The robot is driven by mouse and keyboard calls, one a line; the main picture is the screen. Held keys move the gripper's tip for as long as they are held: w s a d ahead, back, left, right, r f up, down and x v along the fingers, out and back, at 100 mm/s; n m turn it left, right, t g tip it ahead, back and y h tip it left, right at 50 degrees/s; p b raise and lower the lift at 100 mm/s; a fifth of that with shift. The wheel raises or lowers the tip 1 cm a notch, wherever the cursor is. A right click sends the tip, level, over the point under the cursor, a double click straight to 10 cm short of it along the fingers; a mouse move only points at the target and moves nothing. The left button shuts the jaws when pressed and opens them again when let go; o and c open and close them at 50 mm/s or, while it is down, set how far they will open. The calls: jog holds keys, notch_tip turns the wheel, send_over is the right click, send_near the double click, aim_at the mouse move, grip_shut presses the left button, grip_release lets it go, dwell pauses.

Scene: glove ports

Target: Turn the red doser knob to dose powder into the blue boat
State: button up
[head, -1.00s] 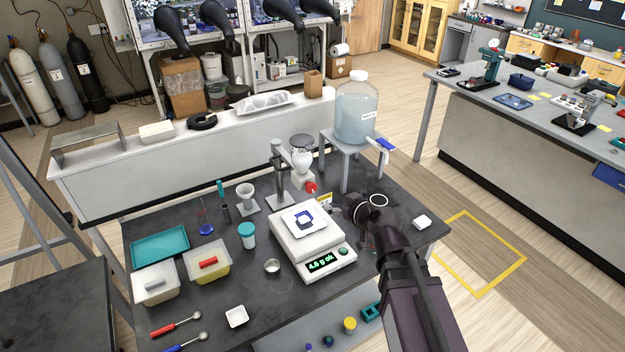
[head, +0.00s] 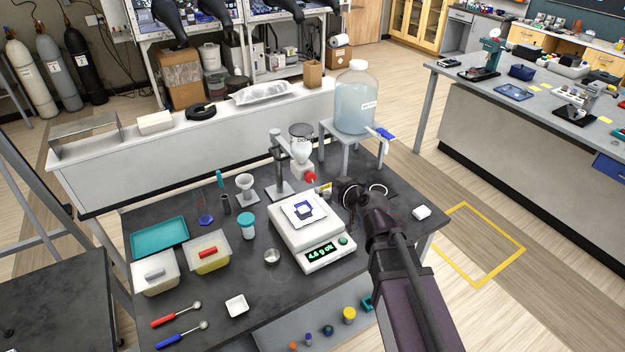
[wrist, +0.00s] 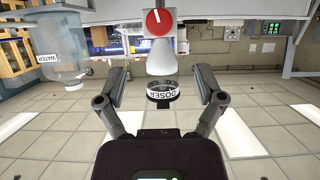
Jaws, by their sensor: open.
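The red doser knob (head: 311,177) is on the powder doser (head: 302,150), which is held on a stand behind the balance. The knob also shows at the top of the wrist view (wrist: 158,21), with a white mark on its face. My gripper (wrist: 160,84) is open and empty. In the wrist view the knob lies beyond its fingertips, apart from them. In the head view its fingers are partly hidden by my wrist.
A water carboy (head: 355,100) on a grey stand (head: 345,145) is close behind my arm. The front right of the table is mostly clear.

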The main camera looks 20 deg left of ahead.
aim_at(312, 177)
jog(key=b+x, duration=0.4)
jog(key=x, duration=0.7)
jog(key=shift+f, duration=0.15)
